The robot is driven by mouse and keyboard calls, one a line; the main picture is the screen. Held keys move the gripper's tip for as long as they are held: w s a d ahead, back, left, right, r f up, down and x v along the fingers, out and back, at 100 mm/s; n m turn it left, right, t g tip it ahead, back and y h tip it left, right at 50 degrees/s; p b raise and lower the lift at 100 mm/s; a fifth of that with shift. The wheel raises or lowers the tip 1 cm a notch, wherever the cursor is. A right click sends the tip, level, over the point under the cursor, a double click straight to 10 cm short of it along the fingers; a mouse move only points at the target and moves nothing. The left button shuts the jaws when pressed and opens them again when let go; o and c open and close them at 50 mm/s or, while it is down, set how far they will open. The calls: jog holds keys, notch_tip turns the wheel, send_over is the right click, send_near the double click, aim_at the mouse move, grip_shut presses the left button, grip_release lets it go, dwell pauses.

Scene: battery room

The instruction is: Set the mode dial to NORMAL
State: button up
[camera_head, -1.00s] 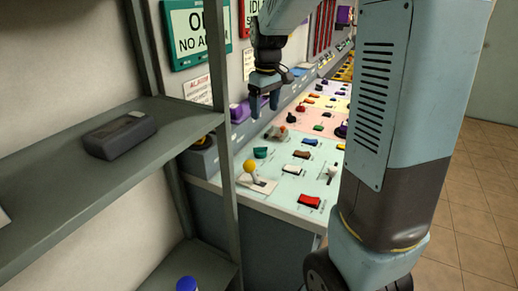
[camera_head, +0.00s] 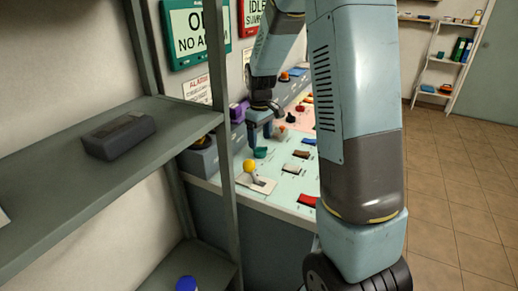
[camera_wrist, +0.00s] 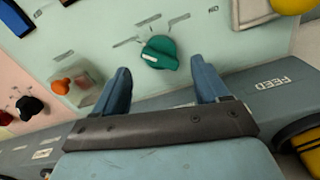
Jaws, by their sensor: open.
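A green dial (camera_wrist: 159,52) with a pale pointer mark sits on the light green panel (camera_wrist: 105,20). Small labels surround it, too small to read, so I cannot tell whether it is the mode dial or where NORMAL is. In the head view the green dial (camera_head: 261,153) lies just below my gripper (camera_head: 260,132). In the wrist view my gripper (camera_wrist: 161,76) is open and empty, its fingers apart, with the dial ahead between their tips. The fingers do not appear to touch the dial.
An orange knob under a clear cover (camera_wrist: 62,86) and a black knob (camera_wrist: 25,108) stand to one side. A yellow-topped lever (camera_head: 249,165) and several rocker switches are close by. A grey shelf (camera_head: 60,195) stands at the left.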

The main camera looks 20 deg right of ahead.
aim_at(260, 147)
jog(key=shift+f, duration=2.4)
jog(key=shift+c, duration=0.2)
jog(key=c, duration=0.8)
jog(key=shift+a, duration=0.2)
jog(key=shift+c, duration=0.3)
jog(key=shift+d, duration=0.1)
